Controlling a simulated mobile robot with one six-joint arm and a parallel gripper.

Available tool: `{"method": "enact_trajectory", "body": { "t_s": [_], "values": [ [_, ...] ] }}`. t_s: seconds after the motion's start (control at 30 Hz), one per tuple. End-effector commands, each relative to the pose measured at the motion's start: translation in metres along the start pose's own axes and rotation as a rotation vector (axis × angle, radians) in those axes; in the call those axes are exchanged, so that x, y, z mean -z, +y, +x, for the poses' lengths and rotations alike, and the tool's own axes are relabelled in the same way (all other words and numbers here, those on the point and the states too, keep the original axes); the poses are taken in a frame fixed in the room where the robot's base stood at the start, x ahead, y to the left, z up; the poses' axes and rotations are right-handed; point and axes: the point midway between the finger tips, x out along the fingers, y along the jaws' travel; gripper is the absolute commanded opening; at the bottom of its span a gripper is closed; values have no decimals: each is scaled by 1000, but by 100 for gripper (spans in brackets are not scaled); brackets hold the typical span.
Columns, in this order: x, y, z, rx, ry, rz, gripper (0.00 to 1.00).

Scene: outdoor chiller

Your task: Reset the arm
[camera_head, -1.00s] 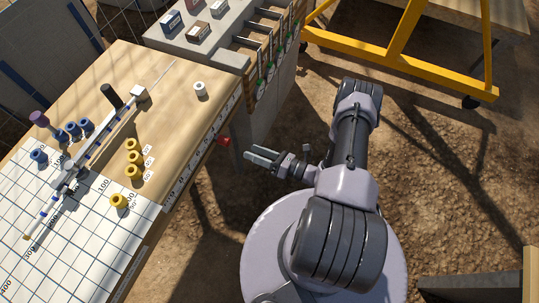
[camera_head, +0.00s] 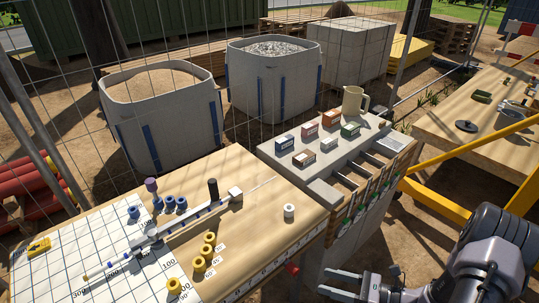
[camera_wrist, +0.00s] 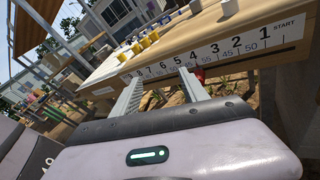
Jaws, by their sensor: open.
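My gripper (camera_head: 342,284) is at the lower right in the head view, beside the front edge of the wooden table (camera_head: 262,230). Its two fingers are apart with nothing between them. In the wrist view, my gripper (camera_wrist: 162,92) points at the table's numbered edge (camera_wrist: 215,50), which lies beyond the fingertips. My arm is folded at the lower right corner of the head view.
On the table are yellow rings (camera_head: 199,264), blue rings (camera_head: 170,203), a white cylinder (camera_head: 289,211) and a long slide rail (camera_head: 185,222). A grey bench with small boxes (camera_head: 304,157) and a jug (camera_head: 354,101) stands behind. A yellow frame (camera_head: 435,200) is at right.

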Motion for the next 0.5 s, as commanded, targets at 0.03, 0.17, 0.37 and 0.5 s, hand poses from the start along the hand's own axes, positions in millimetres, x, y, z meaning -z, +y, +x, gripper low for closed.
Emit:
{"method": "enact_trajectory", "body": {
  "t_s": [0.03, 0.17, 0.37, 0.5],
  "values": [
    [-38, 16, 7, -94, 112, -138, 52],
    [-109, 73, 20, -315, 405, -499, 52],
    [-180, 165, 16, -535, 809, -1124, 52],
    [-212, 213, 1, -568, 1024, -1574, 52]
  ]
}}
